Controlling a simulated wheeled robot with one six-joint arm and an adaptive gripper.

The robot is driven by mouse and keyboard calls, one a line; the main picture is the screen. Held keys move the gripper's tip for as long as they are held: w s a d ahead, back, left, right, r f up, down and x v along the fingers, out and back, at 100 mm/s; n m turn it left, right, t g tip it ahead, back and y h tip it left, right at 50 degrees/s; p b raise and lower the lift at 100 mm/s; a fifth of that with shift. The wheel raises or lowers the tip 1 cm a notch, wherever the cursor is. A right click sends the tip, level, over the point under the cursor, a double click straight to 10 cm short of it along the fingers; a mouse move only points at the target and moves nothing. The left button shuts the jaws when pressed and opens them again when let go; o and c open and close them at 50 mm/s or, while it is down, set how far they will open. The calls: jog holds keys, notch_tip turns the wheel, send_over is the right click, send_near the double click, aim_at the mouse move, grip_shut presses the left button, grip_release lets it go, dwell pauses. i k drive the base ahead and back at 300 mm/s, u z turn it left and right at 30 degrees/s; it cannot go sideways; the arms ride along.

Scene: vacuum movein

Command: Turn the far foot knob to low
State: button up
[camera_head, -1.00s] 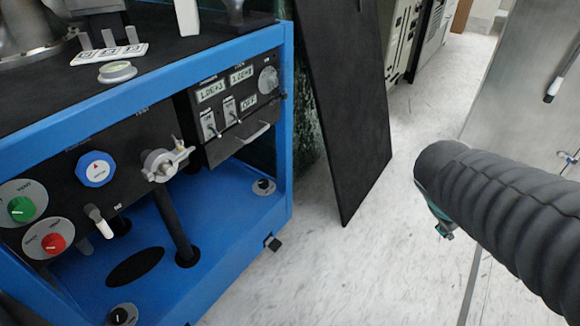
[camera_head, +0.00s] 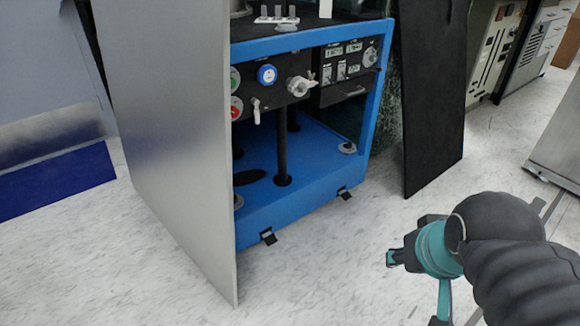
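The blue-framed vacuum cart (camera_head: 300,205) stands left of centre. On its blue floor, at the right corner, is a small round foot knob (camera_head: 347,147), pale with a dark top. A second foot knob (camera_head: 238,201) sits at the near left corner, partly behind a grey panel. The knobs' pointer settings are too small to read. My gripper (camera_head: 393,258), dark with teal parts, is at the lower right over the floor. It is well clear of the cart and touches neither knob. Its fingers are not clear enough to judge open or shut.
A tall grey panel (camera_head: 175,150) stands in front of the cart's left side. A black board (camera_head: 434,100) leans right of the cart. Small black brackets (camera_head: 268,237) stick out at the cart's lower edge. The pale floor (camera_head: 330,265) before the cart is free.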

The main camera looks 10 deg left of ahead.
aim_at(347, 144)
jog(key=z, duration=1.5)
jog(key=i, duration=1.95)
jog(key=u, duration=1.1)
jog(key=i, duration=0.6)
jog(key=u, duration=0.75)
